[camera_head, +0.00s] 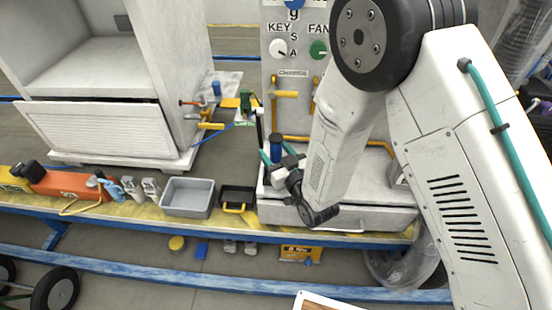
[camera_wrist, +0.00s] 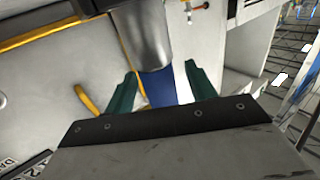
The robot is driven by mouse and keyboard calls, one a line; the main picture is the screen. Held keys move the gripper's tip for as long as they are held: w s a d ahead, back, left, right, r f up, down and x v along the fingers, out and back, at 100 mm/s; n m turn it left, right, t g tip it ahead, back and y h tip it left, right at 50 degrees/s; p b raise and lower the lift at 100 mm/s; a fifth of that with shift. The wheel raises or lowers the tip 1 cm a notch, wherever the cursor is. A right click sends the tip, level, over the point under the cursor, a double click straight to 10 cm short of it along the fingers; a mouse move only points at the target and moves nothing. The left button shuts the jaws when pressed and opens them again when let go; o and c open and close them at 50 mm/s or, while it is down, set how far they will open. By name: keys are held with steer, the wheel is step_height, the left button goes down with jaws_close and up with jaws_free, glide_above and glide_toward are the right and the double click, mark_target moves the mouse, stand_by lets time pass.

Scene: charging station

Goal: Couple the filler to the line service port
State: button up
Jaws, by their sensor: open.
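My gripper (camera_head: 279,156) is over the white cabinet's top in the head view. Its two green fingers also show in the wrist view (camera_wrist: 160,68), spread apart. A cylinder with a blue section (camera_wrist: 159,88) and a wider grey section (camera_wrist: 145,35) stands between and beyond the fingers; it may be the filler. Gaps show beside the blue section. Its blue part also shows in the head view (camera_head: 276,147). A fitting with brass and red parts (camera_head: 193,103), possibly the line service port, is on the grey unit's right side.
A grey bin (camera_head: 187,197) and a black tray (camera_head: 238,197) stand on the bench left of my gripper. A panel with knobs (camera_head: 291,73) and yellow handles rises behind. The big grey unit (camera_head: 105,128) stands behind the bench at left.

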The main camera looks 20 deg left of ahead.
jaws_close()
steer(key=shift+r, duration=0.15)
